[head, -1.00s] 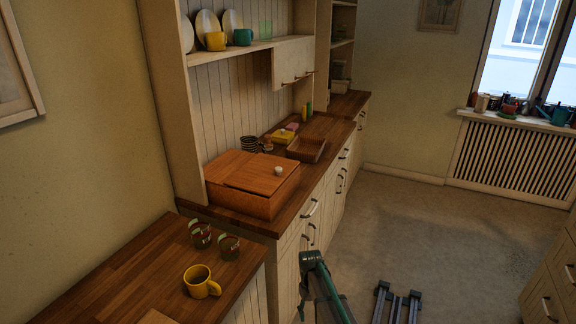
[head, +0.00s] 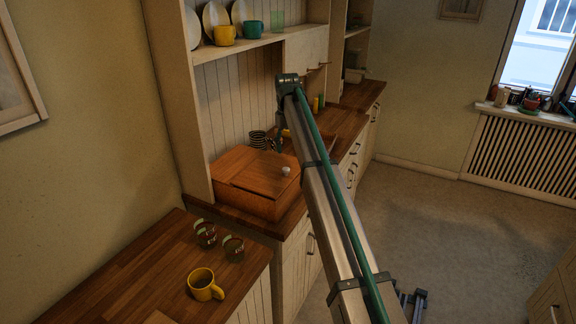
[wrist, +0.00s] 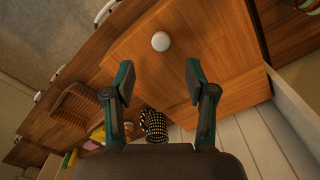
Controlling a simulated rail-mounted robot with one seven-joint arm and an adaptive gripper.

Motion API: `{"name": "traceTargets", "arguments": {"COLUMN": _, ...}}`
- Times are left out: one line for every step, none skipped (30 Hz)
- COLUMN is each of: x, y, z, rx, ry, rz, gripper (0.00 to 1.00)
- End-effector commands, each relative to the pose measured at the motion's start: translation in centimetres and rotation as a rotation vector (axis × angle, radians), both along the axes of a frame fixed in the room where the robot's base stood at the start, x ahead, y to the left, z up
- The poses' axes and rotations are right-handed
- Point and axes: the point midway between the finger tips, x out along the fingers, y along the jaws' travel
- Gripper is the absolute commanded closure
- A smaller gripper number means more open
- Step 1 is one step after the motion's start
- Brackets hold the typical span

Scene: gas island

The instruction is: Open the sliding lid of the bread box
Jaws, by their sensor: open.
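The bread box (head: 243,205) is an orange-brown wooden box on the dark wood counter, partly hidden at its right by my arm in the head view. Its lid (head: 250,165) has a small round white knob (head: 285,171) near the right side. The lid (wrist: 205,35) fills much of the wrist view, with the knob (wrist: 161,41) near the top middle. My gripper (wrist: 160,73) is open and empty above the box. Its fingertips lie to either side of the knob's line, and the knob shows just beyond them. The gap between fingertips and lid is hard to judge.
A wicker basket (wrist: 75,103) and a dark striped stack (wrist: 154,125) sit beside the box. A yellow mug (head: 203,285) and two cups (head: 233,248) stand on the nearer counter. A shelf (head: 250,45) with dishes is above the counter.

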Motion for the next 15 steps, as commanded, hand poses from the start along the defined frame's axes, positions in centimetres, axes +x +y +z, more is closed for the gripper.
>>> {"name": "traceTargets", "arguments": {"x": 0.4, "y": 0.4, "z": 0.9, "rx": 0.001, "ry": -0.001, "rz": 0.006, "gripper": 0.44}}
{"name": "traceTargets", "arguments": {"x": 0.4, "y": 0.5, "z": 1.1, "rx": 0.000, "ry": 0.000, "rz": 0.009, "gripper": 0.44}}
{"name": "traceTargets", "arguments": {"x": 0.4, "y": 0.6, "z": 1.2, "rx": 0.000, "ry": 0.000, "rz": 0.011, "gripper": 0.44}}
{"name": "traceTargets", "arguments": {"x": 0.4, "y": 0.6, "z": 1.1, "rx": -0.001, "ry": 0.001, "rz": 0.011, "gripper": 0.44}}
{"name": "traceTargets", "arguments": {"x": 0.3, "y": 0.6, "z": 0.9, "rx": -0.001, "ry": 0.001, "rz": 0.012, "gripper": 0.44}}
{"name": "traceTargets", "arguments": {"x": 0.3, "y": 0.6, "z": 0.5, "rx": -0.001, "ry": 0.002, "rz": 0.012, "gripper": 0.44}}
{"name": "traceTargets", "arguments": {"x": 0.2, "y": 0.6, "z": 0.2, "rx": -0.001, "ry": 0.002, "rz": 0.011, "gripper": 0.44}}
{"name": "traceTargets", "arguments": {"x": 0.2, "y": 0.6, "z": -0.2, "rx": -0.002, "ry": 0.003, "rz": 0.011, "gripper": 0.44}}
{"name": "traceTargets", "arguments": {"x": 0.2, "y": 0.6, "z": -0.7, "rx": -0.001, "ry": 0.003, "rz": 0.011, "gripper": 0.44}}
{"name": "traceTargets", "arguments": {"x": 0.1, "y": 0.5, "z": -1.1, "rx": -0.001, "ry": 0.003, "rz": 0.011, "gripper": 0.44}}
{"name": "traceTargets", "arguments": {"x": 0.2, "y": 0.5, "z": -1.6, "rx": -0.002, "ry": 0.003, "rz": 0.011, "gripper": 0.44}}
{"name": "traceTargets", "arguments": {"x": 0.2, "y": 0.5, "z": -2.4, "rx": -0.001, "ry": 0.003, "rz": 0.011, "gripper": 0.44}}
{"name": "traceTargets", "arguments": {"x": 0.2, "y": 0.5, "z": -2.9, "rx": -0.001, "ry": 0.003, "rz": 0.011, "gripper": 0.44}}
{"name": "traceTargets", "arguments": {"x": 0.1, "y": 0.5, "z": -3.4, "rx": -0.001, "ry": 0.003, "rz": 0.010, "gripper": 0.44}}
{"name": "traceTargets", "arguments": {"x": 0.1, "y": 0.5, "z": -4.1, "rx": -0.002, "ry": 0.003, "rz": 0.010, "gripper": 0.44}}
